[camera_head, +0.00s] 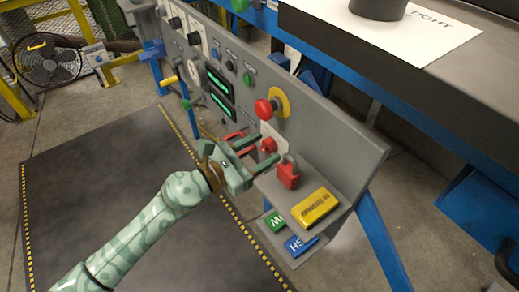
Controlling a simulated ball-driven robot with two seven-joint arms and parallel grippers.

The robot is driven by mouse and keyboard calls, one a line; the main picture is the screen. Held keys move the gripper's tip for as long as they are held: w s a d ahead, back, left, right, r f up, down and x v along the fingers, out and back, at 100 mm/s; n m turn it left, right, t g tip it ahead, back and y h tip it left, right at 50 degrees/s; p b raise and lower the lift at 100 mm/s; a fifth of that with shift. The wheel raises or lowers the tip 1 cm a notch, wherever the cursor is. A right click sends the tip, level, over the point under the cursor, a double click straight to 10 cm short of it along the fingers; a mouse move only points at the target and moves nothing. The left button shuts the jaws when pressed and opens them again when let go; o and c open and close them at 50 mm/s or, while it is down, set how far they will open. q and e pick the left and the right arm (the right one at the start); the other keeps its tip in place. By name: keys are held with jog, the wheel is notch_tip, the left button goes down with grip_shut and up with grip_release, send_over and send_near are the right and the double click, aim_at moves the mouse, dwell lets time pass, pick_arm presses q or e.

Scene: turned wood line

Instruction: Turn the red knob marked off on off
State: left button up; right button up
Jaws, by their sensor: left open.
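A small red knob (269,145) sits low on the grey control panel (325,130), against a pale label plate whose marks are too small to read. My left gripper (267,149) reaches in from the left with its two fingers apart, one at the knob's upper side and one at its lower side. I cannot tell whether either finger touches the knob. The knob's pointer direction is not clear. My right gripper is not in view.
A red mushroom button (263,108) on a yellow ring sits just above the knob. A red padlock (289,175) and a yellow block (315,207) are on the shelf below. Green (275,222) and blue (298,244) blocks lie lower. The dark floor mat (100,190) is clear.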

pick_arm(q)
jog(key=c, duration=1)
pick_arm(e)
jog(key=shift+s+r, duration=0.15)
pick_arm(q)
jog(key=shift+r+n+p, duration=0.1)
jog(key=shift+n+p, duration=0.5)
jog(key=shift+n, duration=0.5)
jog(key=n+p, duration=0.3)
jog(key=n, duration=0.4)
jog(key=n+p, duration=0.3)
jog(key=n, duration=0.4)
jog(key=shift+a+n+p, duration=0.1)
jog(key=shift+n+p, duration=0.35)
jog(key=shift+n, duration=0.55)
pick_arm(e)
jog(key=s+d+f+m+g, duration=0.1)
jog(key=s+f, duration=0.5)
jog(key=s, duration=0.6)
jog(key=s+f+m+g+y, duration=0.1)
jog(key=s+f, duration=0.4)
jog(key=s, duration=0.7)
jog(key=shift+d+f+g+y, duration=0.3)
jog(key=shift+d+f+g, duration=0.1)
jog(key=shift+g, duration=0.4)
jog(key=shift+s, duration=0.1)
